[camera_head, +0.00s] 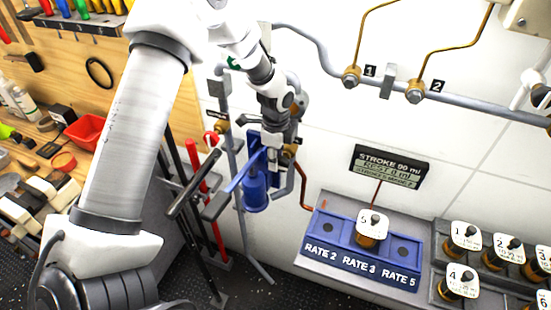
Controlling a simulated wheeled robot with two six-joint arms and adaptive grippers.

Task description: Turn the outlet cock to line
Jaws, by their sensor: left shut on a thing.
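My left arm comes in from the left, and its gripper (280,147) points down at the wall pipework, just above a blue pump body (256,190). It is shut on a small part, which I take to be the handle of the outlet cock. The jaws hide most of that part, so I cannot read its direction. A brass fitting of the cock (291,150) shows just right of the jaws, with a copper pipe (304,190) running down from it. My right gripper is not in view.
A display (389,166) reading STROKE 90 ml hangs right. Grey pipe (325,60) with brass fittings crosses the wall above.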

